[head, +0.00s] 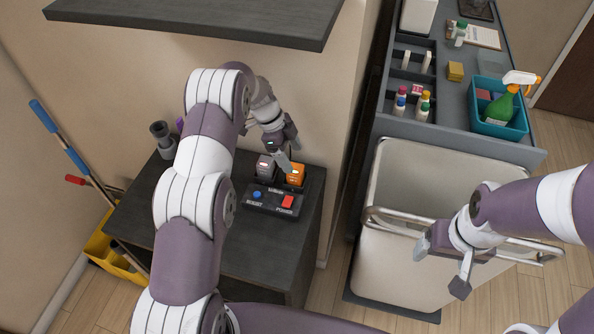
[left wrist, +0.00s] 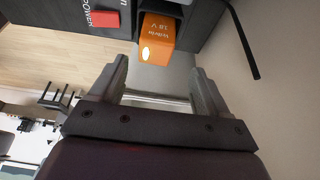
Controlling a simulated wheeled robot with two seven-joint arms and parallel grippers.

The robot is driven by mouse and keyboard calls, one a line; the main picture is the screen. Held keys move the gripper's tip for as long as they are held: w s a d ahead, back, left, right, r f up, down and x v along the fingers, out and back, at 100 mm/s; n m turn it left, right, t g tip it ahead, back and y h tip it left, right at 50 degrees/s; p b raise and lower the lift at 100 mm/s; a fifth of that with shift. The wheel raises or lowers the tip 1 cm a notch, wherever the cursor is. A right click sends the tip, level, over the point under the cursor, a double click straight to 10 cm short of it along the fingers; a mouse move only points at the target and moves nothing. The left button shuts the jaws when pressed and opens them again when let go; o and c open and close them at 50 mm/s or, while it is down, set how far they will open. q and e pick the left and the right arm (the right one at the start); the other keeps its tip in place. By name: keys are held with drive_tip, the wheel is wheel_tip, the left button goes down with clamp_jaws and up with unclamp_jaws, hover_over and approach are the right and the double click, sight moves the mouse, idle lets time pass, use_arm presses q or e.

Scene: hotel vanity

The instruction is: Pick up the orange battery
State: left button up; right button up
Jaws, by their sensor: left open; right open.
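The orange battery (head: 296,175) stands in the right slot of a dark charger (head: 272,203) on the dark cabinet. In the left wrist view the orange battery (left wrist: 157,38) shows beyond the fingertips, between them and a little above. My left gripper (head: 290,158) is open, just above and behind the battery in the head view; I see no contact. It also shows in the left wrist view (left wrist: 160,80). A grey battery (head: 266,167) sits in the left slot. My right gripper (head: 443,266) is open and empty over the pale cart bin.
The charger has a blue button and a red POWER switch (head: 287,201). A dark shelf (head: 190,20) overhangs above. A dark cylindrical object (head: 162,138) stands at the cabinet's back left. The cart (head: 450,145) at right carries bottles and a teal caddy (head: 490,121).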

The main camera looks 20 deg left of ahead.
sight(295, 168)
use_arm(q)
drive_tip(key=p+x, duration=0.1)
drive_tip(key=x, duration=0.3)
drive_tip(key=p+x, duration=0.1)
drive_tip(key=x, duration=0.1)
drive_tip(key=shift+s+a+p, duration=0.3)
drive_tip(key=shift+s+p, duration=0.05)
drive_tip(key=shift+s, duration=0.05)
drive_tip(key=shift+w+d+f, duration=0.1)
drive_tip(key=shift+f, duration=0.2)
drive_tip(key=c, duration=1.2)
drive_tip(key=shift+r, duration=0.2)
